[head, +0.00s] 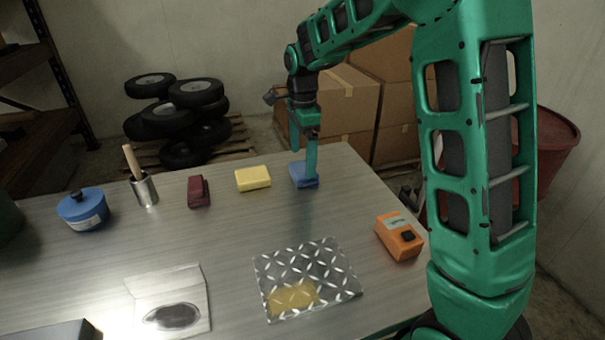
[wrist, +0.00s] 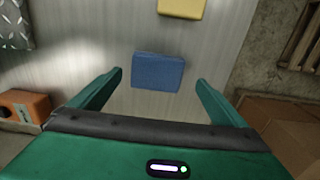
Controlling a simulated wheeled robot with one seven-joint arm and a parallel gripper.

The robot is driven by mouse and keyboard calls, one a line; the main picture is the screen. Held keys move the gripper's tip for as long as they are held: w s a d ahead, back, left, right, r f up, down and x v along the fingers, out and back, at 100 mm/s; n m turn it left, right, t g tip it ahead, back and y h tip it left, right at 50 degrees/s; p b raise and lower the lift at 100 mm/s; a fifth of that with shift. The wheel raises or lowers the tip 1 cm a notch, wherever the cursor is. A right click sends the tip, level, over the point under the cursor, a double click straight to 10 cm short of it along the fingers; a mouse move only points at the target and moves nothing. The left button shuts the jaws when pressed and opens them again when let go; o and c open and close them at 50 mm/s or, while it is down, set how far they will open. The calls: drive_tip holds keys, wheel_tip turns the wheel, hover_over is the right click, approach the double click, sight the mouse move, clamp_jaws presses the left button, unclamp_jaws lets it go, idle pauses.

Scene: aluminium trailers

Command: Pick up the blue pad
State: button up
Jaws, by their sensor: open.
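The blue pad (head: 299,176) lies flat on the metal table near its far right edge, partly hidden by a finger in the head view. In the wrist view the blue pad (wrist: 158,72) lies ahead of the gap between my fingers, a little above the middle of the picture. My gripper (head: 304,160) is over the pad, pointing down. In the wrist view my gripper (wrist: 159,76) is open, its two green fingers apart on either side with nothing between them. I cannot tell whether the fingertips touch the pad or the table.
A yellow pad (head: 253,179) lies left of the blue pad, then a dark red block (head: 198,191). An orange box (head: 399,236) and a diamond-plate sheet (head: 306,279) are nearer. Cardboard boxes (head: 352,98) stand behind the table. The tabletop around the blue pad is clear.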

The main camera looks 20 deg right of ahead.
sight(303, 168)
wheel_tip(303, 168, down, 4)
drive_tip(key=shift+s, duration=0.15)
drive_tip(key=shift+c, duration=0.7)
drive_tip(key=c, duration=1)
drive_tip(key=shift+r, duration=0.1)
drive_tip(key=shift+r, duration=0.45)
drive_tip(key=r, duration=0.3)
drive_tip(key=shift+a+r, duration=0.25)
drive_tip(key=s+a+r, duration=0.1)
drive_tip(key=a+r, duration=0.1)
drive_tip(key=a, duration=0.1)
drive_tip(key=s+a+r, duration=0.1)
drive_tip(key=a+r, duration=0.1)
drive_tip(key=a, duration=0.2)
drive_tip(key=s+a+r, duration=0.1)
drive_tip(key=a+r, duration=0.1)
drive_tip(key=a, duration=0.1)
drive_tip(key=shift+a+r, duration=0.25)
drive_tip(key=shift+a, duration=0.1)
